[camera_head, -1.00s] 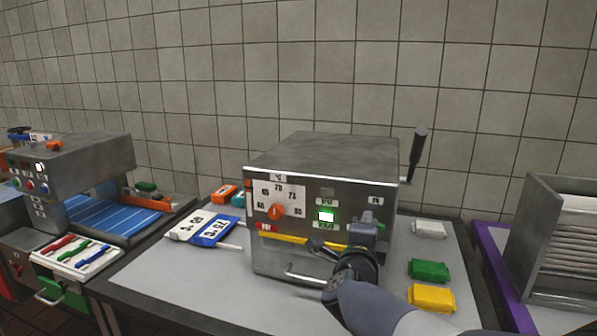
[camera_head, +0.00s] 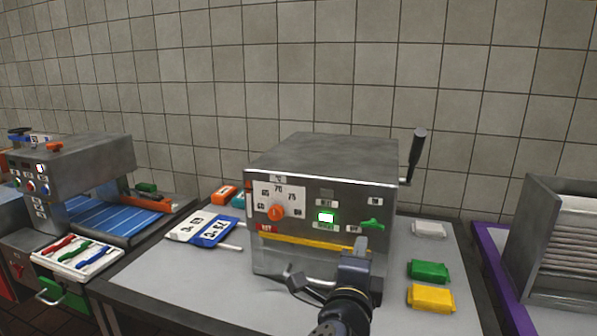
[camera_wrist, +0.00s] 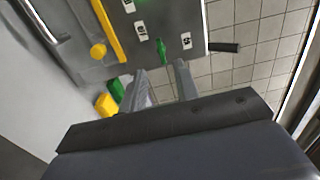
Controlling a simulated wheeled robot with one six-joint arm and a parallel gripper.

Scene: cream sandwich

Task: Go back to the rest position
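My gripper (camera_head: 358,247) is in front of the lower right part of a grey metal machine (camera_head: 322,164). In the wrist view, its two fingers (camera_wrist: 162,82) stand apart with nothing between them. The machine's green knob (camera_head: 372,226) is just above the gripper in the head view. In the wrist view, the knob (camera_wrist: 161,50) lies beyond the fingertips, apart from them. My wrist hides part of the machine's lower front.
A black-handled lever (camera_head: 417,150) sticks up at the machine's right. White, green (camera_head: 429,271) and yellow (camera_head: 431,297) blocks lie on the table to the right. Number tags (camera_head: 205,230) lie to the left. A slatted metal unit (camera_head: 565,240) stands at far right.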

